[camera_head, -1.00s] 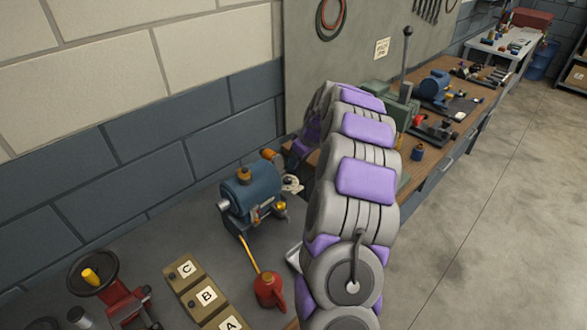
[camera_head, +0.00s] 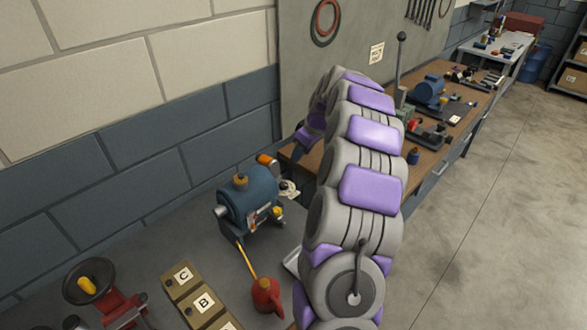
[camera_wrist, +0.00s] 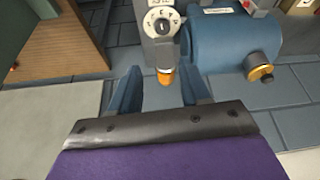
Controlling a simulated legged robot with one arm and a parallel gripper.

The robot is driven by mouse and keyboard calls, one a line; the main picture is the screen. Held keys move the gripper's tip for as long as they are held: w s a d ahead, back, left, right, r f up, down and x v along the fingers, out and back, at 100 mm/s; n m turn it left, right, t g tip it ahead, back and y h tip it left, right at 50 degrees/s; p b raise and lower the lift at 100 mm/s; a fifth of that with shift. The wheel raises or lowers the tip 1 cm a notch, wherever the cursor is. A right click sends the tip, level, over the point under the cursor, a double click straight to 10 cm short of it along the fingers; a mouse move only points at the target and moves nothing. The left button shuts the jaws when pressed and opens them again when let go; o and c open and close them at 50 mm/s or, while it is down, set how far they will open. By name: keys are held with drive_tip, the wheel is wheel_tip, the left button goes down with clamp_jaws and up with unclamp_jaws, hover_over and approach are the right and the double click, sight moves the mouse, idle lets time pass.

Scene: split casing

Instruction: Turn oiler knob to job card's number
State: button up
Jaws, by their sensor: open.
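The oiler's round white dial (camera_wrist: 162,25) shows in the wrist view, with dark marks around its rim and a small dark centre; I cannot read its setting surely. It sits on a grey body with an orange end (camera_wrist: 165,79). My gripper (camera_wrist: 157,84) is open and empty, its two blue fingers apart, with the orange end between their tips in the picture; contact cannot be told. In the head view the dial (camera_head: 288,188) is small, beside the blue machine (camera_head: 249,202). A paper card (camera_head: 376,53) hangs on the wall board, its writing unreadable.
A wooden bench (camera_head: 440,150) with tools runs behind my arm. Open floor (camera_head: 490,240) lies to the right.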

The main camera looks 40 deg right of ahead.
drive_tip(key=w+d+n+y+b, duration=0.1)
drive_tip(key=w+d+n, duration=0.1)
drive_tip(key=d, duration=0.1)
drive_tip(key=n+g+y+b, duration=0.1)
drive_tip(key=n+b, duration=0.3)
approach(285, 184)
drive_tip(key=x, duration=0.8)
drive_tip(key=shift+w+f, duration=0.1)
drive_tip(key=shift+f, duration=0.1)
drive_tip(key=shift+r, duration=0.1)
drive_tip(key=c, duration=0.8)
